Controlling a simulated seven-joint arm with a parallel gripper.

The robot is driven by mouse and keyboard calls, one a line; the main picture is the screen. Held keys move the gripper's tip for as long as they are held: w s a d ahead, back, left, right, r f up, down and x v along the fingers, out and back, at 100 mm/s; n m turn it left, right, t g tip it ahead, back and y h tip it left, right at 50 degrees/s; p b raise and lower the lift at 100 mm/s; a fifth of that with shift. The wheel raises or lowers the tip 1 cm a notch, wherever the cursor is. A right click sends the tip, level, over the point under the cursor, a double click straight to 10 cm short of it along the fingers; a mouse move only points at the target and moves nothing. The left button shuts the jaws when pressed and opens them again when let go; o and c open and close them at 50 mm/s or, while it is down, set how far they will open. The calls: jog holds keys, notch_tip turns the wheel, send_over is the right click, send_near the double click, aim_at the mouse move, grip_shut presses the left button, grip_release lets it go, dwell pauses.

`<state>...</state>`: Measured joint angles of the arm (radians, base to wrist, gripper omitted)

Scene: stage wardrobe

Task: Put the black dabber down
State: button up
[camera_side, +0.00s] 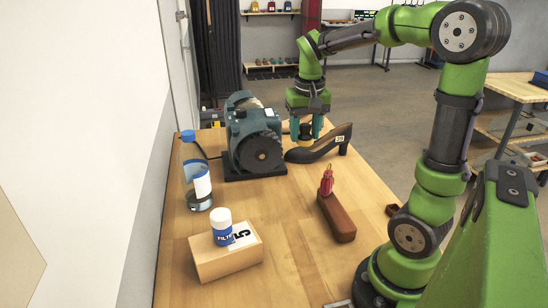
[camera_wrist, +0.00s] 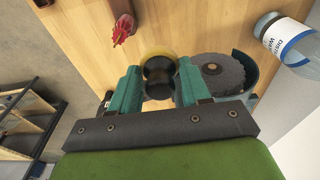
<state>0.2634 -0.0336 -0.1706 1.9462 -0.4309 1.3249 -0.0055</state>
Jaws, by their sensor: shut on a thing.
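The black dabber (camera_wrist: 157,75), dark with a yellow end, is between the fingers of my gripper (camera_wrist: 157,88) in the wrist view. My gripper is shut on it. In the side view my gripper (camera_side: 305,130) hangs over the far part of the wooden table, and the dabber's yellow and dark parts (camera_side: 305,132) show between the fingertips. I cannot tell whether the dabber touches the shoe or the table.
A dark green motor machine with a disc (camera_side: 258,150) stands close left of my gripper. A clear water bottle (camera_side: 199,185), a white-and-blue filter bottle (camera_side: 222,228) on a wooden block (camera_side: 228,259), and a brown block (camera_side: 336,217) with a red piece stand nearer. The table's middle is clear.

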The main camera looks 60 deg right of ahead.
jog(key=s+d+m+g, duration=0.1)
jog(key=s+d+m, duration=0.45)
jog(key=s, duration=0.25)
jog(key=s+d+m, duration=0.4)
jog(key=s+m, duration=0.3)
jog(key=s, duration=0.1)
jog(key=f, duration=1)
jog(key=w+f, duration=0.1)
jog(key=f, duration=0.5)
jog(key=shift+d, duration=0.4)
send_over(352, 174)
jog(key=shift+a+f, duration=0.2)
jog(key=shift+f, duration=2.3)
jog(key=shift+f, duration=0.1)
jog(key=o, duration=1)
